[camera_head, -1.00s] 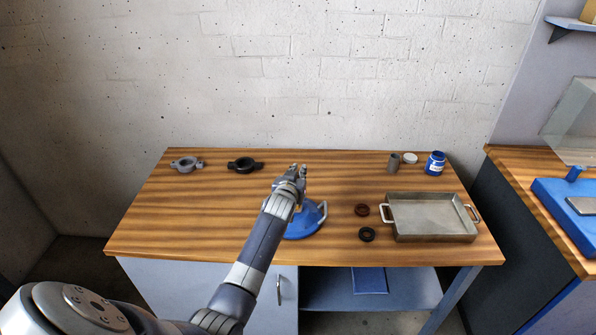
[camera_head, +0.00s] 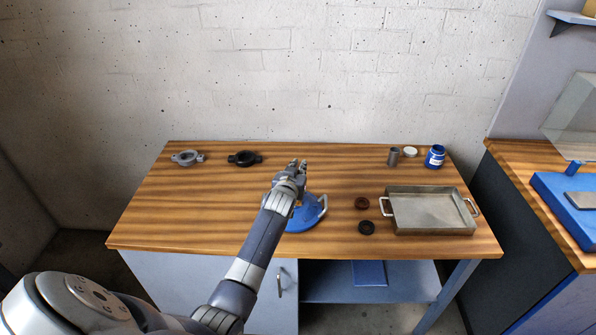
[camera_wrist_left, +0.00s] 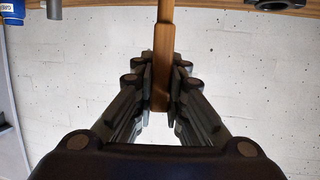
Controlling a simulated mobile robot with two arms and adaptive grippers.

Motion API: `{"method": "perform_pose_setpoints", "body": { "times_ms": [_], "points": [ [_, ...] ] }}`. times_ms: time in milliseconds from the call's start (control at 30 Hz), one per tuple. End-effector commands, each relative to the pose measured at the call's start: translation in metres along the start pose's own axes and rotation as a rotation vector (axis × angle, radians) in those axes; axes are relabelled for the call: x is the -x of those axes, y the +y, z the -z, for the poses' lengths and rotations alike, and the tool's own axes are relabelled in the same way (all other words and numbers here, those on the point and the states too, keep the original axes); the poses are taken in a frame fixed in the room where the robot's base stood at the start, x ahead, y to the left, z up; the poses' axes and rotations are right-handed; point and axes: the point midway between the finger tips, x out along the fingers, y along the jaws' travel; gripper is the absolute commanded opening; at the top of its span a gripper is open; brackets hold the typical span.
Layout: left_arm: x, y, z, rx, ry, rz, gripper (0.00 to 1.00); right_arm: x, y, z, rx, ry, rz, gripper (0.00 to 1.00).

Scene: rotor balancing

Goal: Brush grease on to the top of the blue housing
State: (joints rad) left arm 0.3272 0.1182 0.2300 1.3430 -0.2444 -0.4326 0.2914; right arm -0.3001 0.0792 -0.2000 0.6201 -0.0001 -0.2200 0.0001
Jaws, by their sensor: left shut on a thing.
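The blue housing (camera_head: 306,220) sits on the wooden table near its front edge, with a light handle on its right side. My left gripper (camera_head: 296,168) is in front of it in the head view and covers its left part. In the wrist view my left gripper (camera_wrist_left: 161,100) is shut on a wooden brush handle (camera_wrist_left: 162,60). The brush's bristles are not visible, so I cannot tell whether they touch the housing. An open blue jar (camera_head: 435,158) stands at the back right, with a white lid (camera_head: 410,152) beside it. My right gripper is not in view.
A metal tray (camera_head: 431,231) with handles stands at the right. A brown ring (camera_head: 362,203) and a black ring (camera_head: 366,227) lie beside it. A grey cylinder (camera_head: 394,157) stands near the lid. Grey (camera_head: 186,158) and black (camera_head: 244,158) flanged parts lie at the back left. The table's left is clear.

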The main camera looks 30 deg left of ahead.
Motion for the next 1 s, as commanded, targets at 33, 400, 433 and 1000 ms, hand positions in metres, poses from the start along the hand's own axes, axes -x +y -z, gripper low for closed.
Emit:
{"method": "perform_pose_setpoints", "body": {
  "times_ms": [33, 400, 433, 1000],
  "points": [
    [-0.002, -0.001, -0.001, -0.001, -0.001, 0.000, 0.00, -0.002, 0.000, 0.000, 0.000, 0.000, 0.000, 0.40],
    [-0.013, -0.003, 0.003, -0.001, -0.001, 0.000, 0.00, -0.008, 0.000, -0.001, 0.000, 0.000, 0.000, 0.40],
    [-0.013, -0.003, 0.003, -0.001, -0.001, 0.000, 0.00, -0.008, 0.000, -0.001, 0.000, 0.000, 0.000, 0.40],
    [-0.026, -0.005, 0.007, -0.001, -0.001, 0.000, 0.00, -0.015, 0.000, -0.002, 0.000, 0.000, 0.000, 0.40]
  ]
}}
